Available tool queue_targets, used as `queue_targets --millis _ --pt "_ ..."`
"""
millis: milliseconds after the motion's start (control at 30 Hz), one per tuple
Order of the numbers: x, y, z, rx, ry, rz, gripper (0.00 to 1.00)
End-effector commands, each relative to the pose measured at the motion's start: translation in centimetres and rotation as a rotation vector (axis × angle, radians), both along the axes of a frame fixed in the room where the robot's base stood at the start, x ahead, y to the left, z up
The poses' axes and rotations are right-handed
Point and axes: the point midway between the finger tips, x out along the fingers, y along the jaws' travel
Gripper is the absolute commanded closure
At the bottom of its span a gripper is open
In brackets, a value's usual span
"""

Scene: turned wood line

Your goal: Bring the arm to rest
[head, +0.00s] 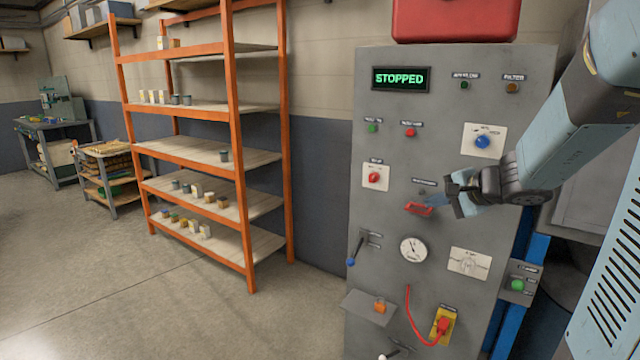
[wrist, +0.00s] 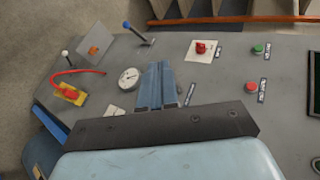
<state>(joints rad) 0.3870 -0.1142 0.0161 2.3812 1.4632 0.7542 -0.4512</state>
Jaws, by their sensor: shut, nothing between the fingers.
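My gripper (head: 440,203) is in front of the middle of the grey control panel (head: 385,145) in the head view, beside a red handle (head: 418,209). My arm (head: 585,115) reaches in from the right. In the wrist view my gripper (wrist: 155,68) has its blue fingers together with nothing between them. I cannot tell whether the fingertips touch the panel. The panel's display (head: 400,78) reads STOPPED.
The panel carries a blue knob (head: 482,142), a gauge (head: 413,249), a blue-tipped lever (head: 356,248) and a red cable (head: 412,315). A red box (head: 455,20) sits on top. An orange shelf rack (head: 235,150) stands left, with open floor in front.

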Motion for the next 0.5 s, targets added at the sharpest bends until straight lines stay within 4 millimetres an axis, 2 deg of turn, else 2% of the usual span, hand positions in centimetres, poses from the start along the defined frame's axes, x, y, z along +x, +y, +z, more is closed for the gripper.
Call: queue_targets --millis 33,200,333,500 --pt "-1.5 1.7 0.8 -0.047 -0.001 0.067 1.0" --pt "-6.6 5.5 1.7 -0.219 0.023 0.266 1.0" --pt "-10.7 7.1 2.1 -0.365 0.041 0.395 1.0" --pt "-15.8 7.7 2.3 -0.576 0.064 0.531 1.0"
